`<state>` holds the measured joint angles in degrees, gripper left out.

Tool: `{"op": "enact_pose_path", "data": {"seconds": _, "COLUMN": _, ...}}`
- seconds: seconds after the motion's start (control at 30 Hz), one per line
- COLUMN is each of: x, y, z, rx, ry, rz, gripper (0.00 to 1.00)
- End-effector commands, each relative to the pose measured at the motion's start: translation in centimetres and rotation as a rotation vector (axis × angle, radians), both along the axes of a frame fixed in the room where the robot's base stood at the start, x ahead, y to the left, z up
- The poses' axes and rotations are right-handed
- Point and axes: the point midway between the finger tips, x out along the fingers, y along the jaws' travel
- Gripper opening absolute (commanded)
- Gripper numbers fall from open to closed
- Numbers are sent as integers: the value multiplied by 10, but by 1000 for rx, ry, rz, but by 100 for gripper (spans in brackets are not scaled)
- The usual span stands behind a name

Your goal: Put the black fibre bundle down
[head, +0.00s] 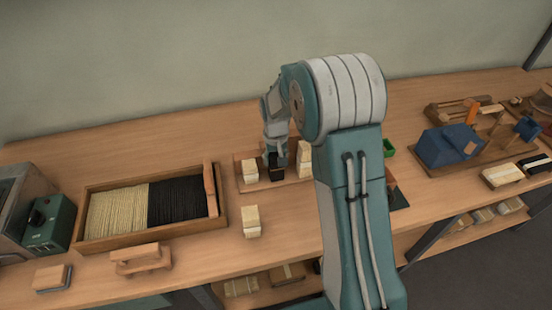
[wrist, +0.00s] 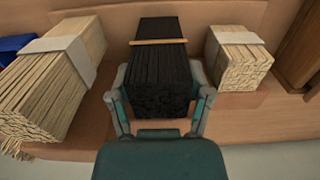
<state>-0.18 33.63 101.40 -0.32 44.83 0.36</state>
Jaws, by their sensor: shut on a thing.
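The black fibre bundle (wrist: 160,75) is dark, blocky and tied with a tan band. It lies between the two fingers of my gripper (wrist: 160,105), which is shut on it in the wrist view. In the head view the black bundle (head: 276,172) shows just under my gripper (head: 275,158), low over or on a shallow wooden tray (head: 240,184). It stands between two pale bundles. I cannot tell whether its underside touches the tray.
Pale bundles with paper bands stand close on both sides, a larger one (wrist: 55,75) left and a smaller one (wrist: 238,58) right in the wrist view. Another pale bundle (head: 251,221) stands in front. A wooden box (head: 82,241) of pale and black fibres lies left.

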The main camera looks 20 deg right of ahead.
Motion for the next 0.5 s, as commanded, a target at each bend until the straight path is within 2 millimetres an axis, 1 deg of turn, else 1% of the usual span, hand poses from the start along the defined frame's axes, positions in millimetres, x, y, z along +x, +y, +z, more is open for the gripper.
{"op": "enact_pose_path", "data": {"seconds": 0.1, "x": 0, "y": -2, "z": -2, "rx": 1, "ry": 1, "rz": -1, "gripper": 14}}
{"op": "enact_pose_path", "data": {"seconds": 0.13, "x": 0, "y": -2, "z": -2, "rx": 1, "ry": 1, "rz": -1, "gripper": 74}}
{"op": "enact_pose_path", "data": {"seconds": 0.2, "x": 0, "y": -3, "z": -2, "rx": 2, "ry": 1, "rz": -1, "gripper": 99}}
{"op": "enact_pose_path", "data": {"seconds": 0.5, "x": 0, "y": -1, "z": -2, "rx": 0, "ry": 1, "rz": -1, "gripper": 99}}
